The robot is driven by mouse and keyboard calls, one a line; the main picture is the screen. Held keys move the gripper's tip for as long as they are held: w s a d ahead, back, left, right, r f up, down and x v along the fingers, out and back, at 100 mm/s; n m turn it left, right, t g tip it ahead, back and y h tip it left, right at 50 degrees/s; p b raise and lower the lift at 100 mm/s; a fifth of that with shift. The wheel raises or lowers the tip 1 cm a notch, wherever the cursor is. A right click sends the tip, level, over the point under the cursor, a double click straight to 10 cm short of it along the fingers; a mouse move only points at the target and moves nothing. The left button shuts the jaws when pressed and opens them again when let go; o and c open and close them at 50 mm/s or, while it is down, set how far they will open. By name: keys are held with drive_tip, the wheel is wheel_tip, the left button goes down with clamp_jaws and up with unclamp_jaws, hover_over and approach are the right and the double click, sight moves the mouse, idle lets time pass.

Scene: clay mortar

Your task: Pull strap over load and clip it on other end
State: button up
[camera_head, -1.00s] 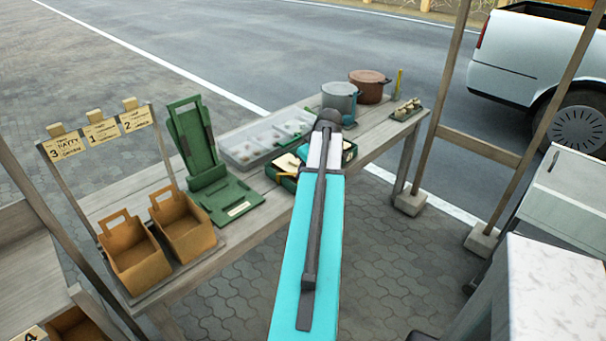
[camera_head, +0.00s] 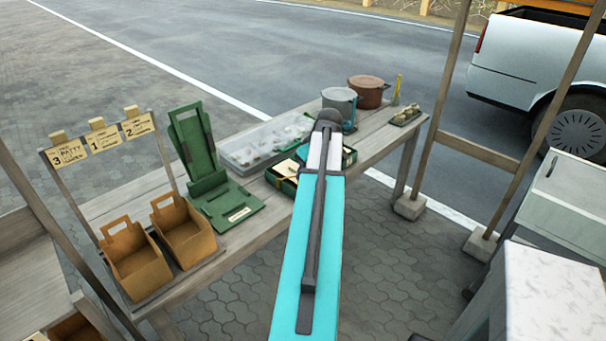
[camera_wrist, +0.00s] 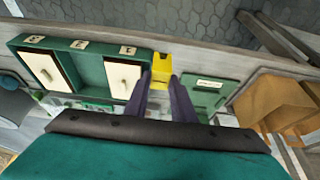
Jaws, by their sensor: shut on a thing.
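My gripper (camera_wrist: 161,82) is shut on a small yellow block-like thing (camera_wrist: 161,64) in the wrist view, held between two dark fingers. Beside it on the left is an open green box (camera_wrist: 77,44) with two cream-topped compartments and small pale labels. In the head view, my teal arm hides the gripper and covers part of this green box (camera_head: 284,184). A green stand (camera_head: 230,206) with a raised back is on the bench to the left; its labelled base (camera_wrist: 208,86) appears right of the fingers in the wrist view. I cannot make out a strap, load or clip.
The wooden bench (camera_head: 265,227) also holds two tan carriers (camera_head: 140,267), a clear-lidded tray (camera_head: 262,146), a grey pot (camera_head: 338,103) and a brown pot (camera_head: 368,92). Wooden posts frame the stall. A white-topped counter (camera_head: 550,290) stands at right.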

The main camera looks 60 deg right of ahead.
drive_tip(key=shift+w+a, duration=0.3)
drive_tip(key=shift+w, duration=0.25)
drive_tip(key=w+a+r+n, duration=0.1)
drive_tip(key=w+a+r, duration=0.2)
drive_tip(key=w+a, duration=1.05)
drive_tip(key=w+a+r+n, duration=0.1)
drive_tip(key=w+a+r, duration=0.1)
drive_tip(key=w+a, duration=1.15)
drive_tip(key=w+a+r, duration=0.1)
drive_tip(key=w+a, duration=0.1)
drive_tip(key=a, duration=1)
drive_tip(key=w+a+r+n+y, duration=0.1)
drive_tip(key=w+a+r, duration=0.1)
drive_tip(key=a, duration=0.9)
drive_tip(key=w+a+r+b, duration=0.1)
drive_tip(key=w+a+r, duration=0.1)
drive_tip(key=a, duration=1)
drive_tip(key=shift+w+a+r+n, duration=0.25)
drive_tip(key=shift+w+a+n, duration=0.1)
drive_tip(key=shift+w, duration=0.25)
